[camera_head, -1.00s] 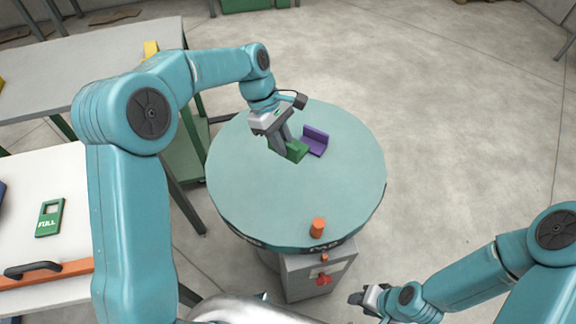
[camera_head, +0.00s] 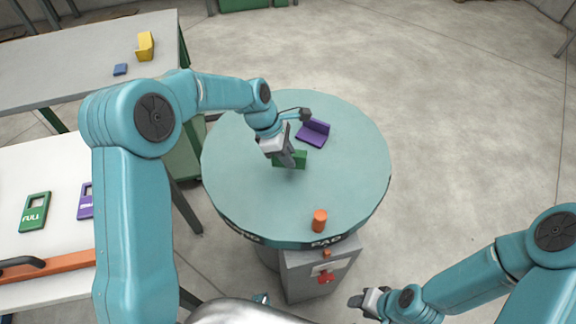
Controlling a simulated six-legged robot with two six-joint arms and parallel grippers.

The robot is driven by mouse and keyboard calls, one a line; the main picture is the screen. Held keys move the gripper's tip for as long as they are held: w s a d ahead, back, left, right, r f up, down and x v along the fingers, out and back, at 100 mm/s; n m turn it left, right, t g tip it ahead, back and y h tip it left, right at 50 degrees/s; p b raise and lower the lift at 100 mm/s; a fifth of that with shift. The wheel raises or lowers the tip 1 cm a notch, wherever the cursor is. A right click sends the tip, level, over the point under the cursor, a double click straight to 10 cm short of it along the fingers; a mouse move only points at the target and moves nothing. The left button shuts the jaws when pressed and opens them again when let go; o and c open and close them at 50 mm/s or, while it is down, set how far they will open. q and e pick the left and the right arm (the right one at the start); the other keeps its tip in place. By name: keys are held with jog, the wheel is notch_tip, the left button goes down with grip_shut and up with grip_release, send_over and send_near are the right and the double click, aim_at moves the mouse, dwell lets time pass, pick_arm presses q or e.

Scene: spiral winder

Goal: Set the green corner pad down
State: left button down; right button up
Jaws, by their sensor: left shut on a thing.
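I cannot tell whether the pad touches the turntable top. My right gripper (camera_head: 365,301) is low in front, away from the turntable, and too small to read.
An orange cylinder (camera_head: 320,221) stands near the turntable's front edge. A grey box with a red knob (camera_head: 326,277) is below it. At left, a white table holds a green FULL tag (camera_head: 35,211) and a grey table holds a yellow corner pad (camera_head: 145,46). The turntable's right side is clear.

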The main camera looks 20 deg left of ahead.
pick_arm(q)
notch_tip(320, 180, down, 4)
jog(key=shift+f, duration=0.15)
jog(key=shift+w+f, duration=0.1)
jog(key=shift+f, duration=0.1)
jog(key=c, duration=1.1)
grip_release()
jog(key=shift+f, duration=0.15)
